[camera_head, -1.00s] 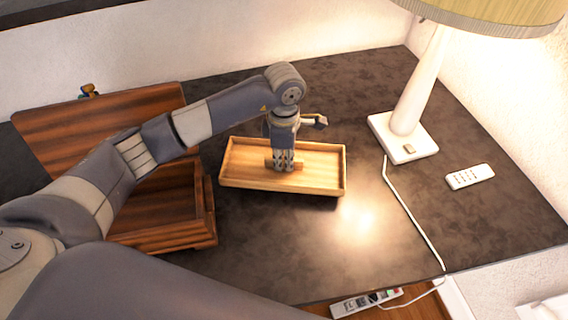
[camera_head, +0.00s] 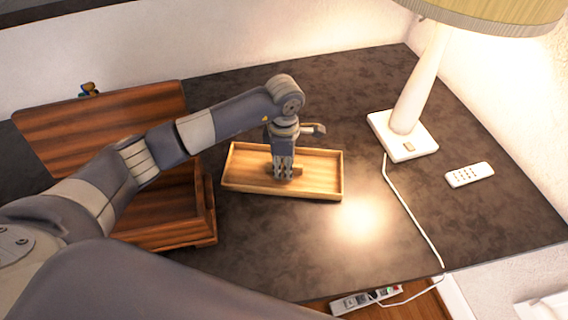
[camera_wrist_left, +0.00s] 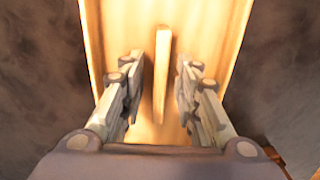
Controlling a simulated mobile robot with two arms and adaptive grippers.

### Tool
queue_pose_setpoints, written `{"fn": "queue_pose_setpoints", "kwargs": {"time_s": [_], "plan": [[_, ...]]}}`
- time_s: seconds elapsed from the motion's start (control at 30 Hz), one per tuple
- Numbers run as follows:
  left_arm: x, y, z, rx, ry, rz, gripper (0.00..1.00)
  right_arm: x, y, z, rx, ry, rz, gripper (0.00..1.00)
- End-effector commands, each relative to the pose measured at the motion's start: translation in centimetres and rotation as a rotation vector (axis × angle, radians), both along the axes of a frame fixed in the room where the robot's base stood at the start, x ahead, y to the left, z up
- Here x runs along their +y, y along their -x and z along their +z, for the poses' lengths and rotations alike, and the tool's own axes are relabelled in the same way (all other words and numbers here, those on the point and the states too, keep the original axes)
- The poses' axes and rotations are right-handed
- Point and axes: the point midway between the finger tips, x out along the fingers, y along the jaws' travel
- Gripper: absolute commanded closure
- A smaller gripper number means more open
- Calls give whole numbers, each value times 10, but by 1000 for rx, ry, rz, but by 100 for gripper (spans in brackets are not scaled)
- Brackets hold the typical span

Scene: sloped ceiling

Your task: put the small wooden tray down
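The small wooden tray (camera_head: 322,167) is light, shallow and rectangular. It sits level on the dark tabletop, between the dark wooden box and the lamp. A raised wooden bar (camera_wrist_left: 162,70) stands along the middle of its floor. My left gripper (camera_head: 284,177) points down into the tray over this bar. In the left wrist view, the fingers stand on either side of the bar, with a gap showing on both sides, so the gripper is open around it. In the head view, the fingers hide part of the bar. My right gripper is not in view.
An open dark wooden box (camera_head: 207,210) with a raised lid (camera_head: 100,125) stands to the left, close to the tray. Tabletop in front of the tray is clear.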

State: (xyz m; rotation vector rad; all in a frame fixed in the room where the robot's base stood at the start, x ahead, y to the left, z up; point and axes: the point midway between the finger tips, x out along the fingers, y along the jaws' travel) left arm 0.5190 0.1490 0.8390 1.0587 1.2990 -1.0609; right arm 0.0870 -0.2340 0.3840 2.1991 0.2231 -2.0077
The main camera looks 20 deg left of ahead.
Motion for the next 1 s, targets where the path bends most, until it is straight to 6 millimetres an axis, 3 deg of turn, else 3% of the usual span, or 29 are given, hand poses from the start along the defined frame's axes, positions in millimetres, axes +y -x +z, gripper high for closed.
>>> {"fn": "queue_pose_setpoints", "kwargs": {"time_s": [0.17, 0.6, 0.8, 1.0], "plan": [[0, -2, 13, -5, 0, 0, 70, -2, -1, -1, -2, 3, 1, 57], [0, -1, 101, -5, 0, 0, 70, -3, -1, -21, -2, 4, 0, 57], [0, 0, 120, -1, 0, 0, 70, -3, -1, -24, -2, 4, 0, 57], [0, 0, 123, 0, 0, 0, 70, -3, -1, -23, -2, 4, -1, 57]]}}
